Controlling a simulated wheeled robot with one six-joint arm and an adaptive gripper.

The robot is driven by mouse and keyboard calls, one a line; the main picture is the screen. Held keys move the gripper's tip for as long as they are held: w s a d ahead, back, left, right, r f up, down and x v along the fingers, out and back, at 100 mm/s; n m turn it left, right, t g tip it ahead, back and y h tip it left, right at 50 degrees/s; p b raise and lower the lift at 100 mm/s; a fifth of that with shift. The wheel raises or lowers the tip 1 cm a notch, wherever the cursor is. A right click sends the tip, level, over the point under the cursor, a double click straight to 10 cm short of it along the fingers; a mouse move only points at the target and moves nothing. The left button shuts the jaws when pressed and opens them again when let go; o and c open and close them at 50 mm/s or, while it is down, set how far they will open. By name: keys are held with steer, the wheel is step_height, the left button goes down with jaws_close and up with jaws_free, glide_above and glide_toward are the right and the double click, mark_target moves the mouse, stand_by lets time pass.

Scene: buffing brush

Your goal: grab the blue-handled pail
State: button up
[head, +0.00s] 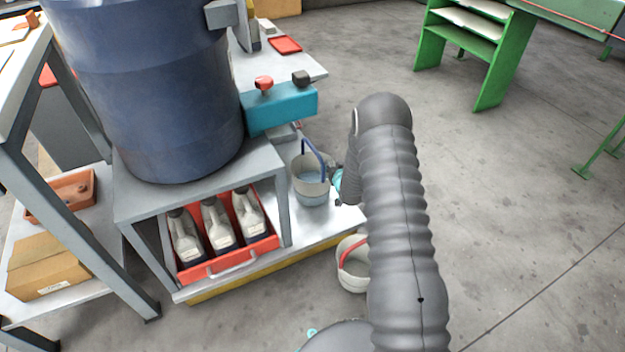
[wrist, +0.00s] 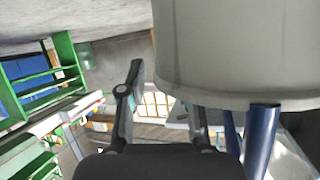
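The blue-handled pail (head: 311,188) is light grey and stands upright on a low metal platform, its blue handle raised. In the wrist view, which looks upside down, the pail (wrist: 235,45) fills the upper right, with its rim low and the blue handle (wrist: 262,140) below it. My gripper (wrist: 165,92) is open, with its two fingers apart. The right-hand finger appears close to the pail's rim; I cannot tell whether it touches. Nothing is seen held between the fingers. In the head view my arm hides most of the gripper.
A pail with a red handle (head: 352,277) stands on the floor beside the platform (head: 325,218). A dark blue drum (head: 155,90) stands on a metal stand, above a red crate (head: 232,262) of bottles. A teal block (head: 280,108) overhangs behind the pail. Open floor lies to the right.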

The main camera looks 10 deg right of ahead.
jaws_close()
steer(key=shift+r, duration=0.1)
steer(key=shift+r, duration=0.15)
